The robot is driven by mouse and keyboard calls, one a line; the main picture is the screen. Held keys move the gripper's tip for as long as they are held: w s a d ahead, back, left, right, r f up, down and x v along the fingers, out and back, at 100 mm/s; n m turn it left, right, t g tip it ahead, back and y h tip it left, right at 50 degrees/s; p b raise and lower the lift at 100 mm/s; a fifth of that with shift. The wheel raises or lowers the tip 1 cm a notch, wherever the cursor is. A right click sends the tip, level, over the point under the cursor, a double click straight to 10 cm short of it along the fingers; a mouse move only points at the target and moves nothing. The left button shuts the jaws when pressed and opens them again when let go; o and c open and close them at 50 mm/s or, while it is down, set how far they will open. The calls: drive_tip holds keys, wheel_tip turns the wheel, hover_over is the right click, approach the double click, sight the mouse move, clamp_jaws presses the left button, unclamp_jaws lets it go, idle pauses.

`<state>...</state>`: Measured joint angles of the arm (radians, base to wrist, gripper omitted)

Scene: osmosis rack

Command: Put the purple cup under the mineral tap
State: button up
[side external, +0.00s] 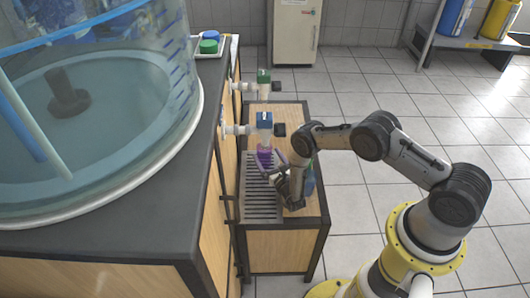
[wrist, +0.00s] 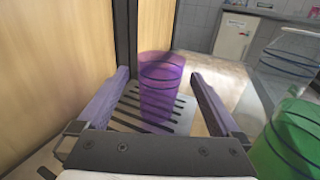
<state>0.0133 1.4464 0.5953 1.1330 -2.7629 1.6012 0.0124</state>
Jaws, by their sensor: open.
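The purple cup (side external: 264,158) stands upright on the slotted drain grate, below the blue-topped tap (side external: 264,122). A green-topped tap (side external: 263,78) is farther back; no label shows which is the mineral tap. In the wrist view the translucent purple cup (wrist: 160,92) stands between the two fingers, its far side near a dark upright post. My gripper (side external: 273,170) is open around the cup, with a visible gap on the right side; whether the left finger touches it I cannot tell. The gripper partly hides the cup in the side view.
A green cup (wrist: 292,142) stands close to the right finger. The drain grate (side external: 262,205) lies on a low wooden cabinet beside the dark counter (side external: 150,232) with a large clear tank (side external: 110,130).

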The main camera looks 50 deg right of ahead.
sight(267, 156)
drive_tip(key=shift+v, duration=2)
